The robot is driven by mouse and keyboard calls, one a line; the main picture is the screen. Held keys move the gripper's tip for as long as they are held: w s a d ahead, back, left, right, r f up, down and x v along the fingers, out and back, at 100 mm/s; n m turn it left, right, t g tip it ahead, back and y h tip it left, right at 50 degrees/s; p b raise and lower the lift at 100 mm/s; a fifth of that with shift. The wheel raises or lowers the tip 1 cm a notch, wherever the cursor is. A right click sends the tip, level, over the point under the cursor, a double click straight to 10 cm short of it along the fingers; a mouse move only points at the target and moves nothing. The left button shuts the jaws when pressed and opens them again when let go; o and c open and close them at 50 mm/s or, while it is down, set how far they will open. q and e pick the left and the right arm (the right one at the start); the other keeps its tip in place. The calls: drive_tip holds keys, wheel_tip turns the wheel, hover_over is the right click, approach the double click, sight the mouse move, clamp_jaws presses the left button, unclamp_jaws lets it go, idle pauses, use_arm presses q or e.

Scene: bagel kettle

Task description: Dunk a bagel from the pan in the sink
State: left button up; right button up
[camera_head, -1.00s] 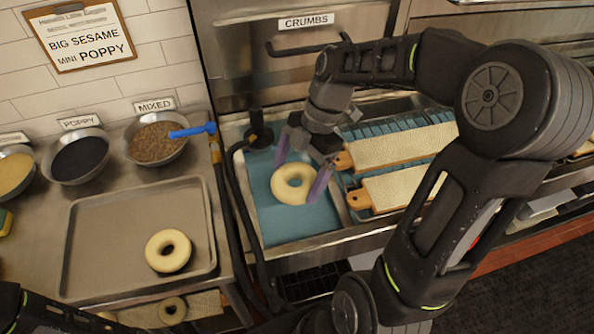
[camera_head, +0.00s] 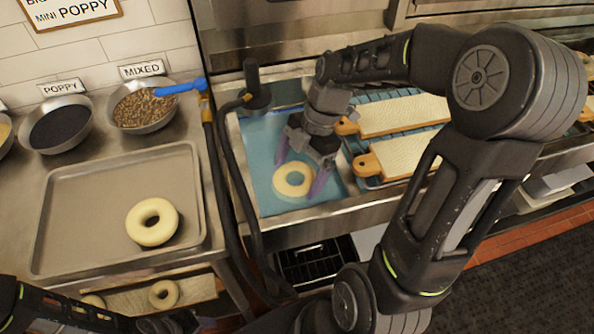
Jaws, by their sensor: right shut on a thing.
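My right gripper (camera_head: 298,177) reaches down into the sink (camera_head: 262,203), which holds blue water. It is shut on a pale ring bagel (camera_head: 281,187), with one purple finger on each side. The bagel lies flat at the water; I cannot tell how deep it sits. The metal pan (camera_head: 85,215) is on the counter to the left, with one pale bagel (camera_head: 141,232) near its right end. Part of my left arm shows at the bottom left, but its gripper is not in view.
Poppy (camera_head: 60,131) and mixed (camera_head: 144,107) topping bowls stand behind the pan. A dark hose (camera_head: 233,185) runs along the sink's left edge. Cloth-covered boards (camera_head: 403,115) lie right of the sink. More bagels (camera_head: 163,293) sit on a lower shelf.

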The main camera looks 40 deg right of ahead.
drive_tip(key=shift+f+b, duration=0.55)
drive_tip(key=shift+f, duration=0.45)
idle(0.6)
wheel_tip(320, 180, up, 13)
drive_tip(key=p, duration=0.8)
drive_tip(key=shift+p, duration=0.35)
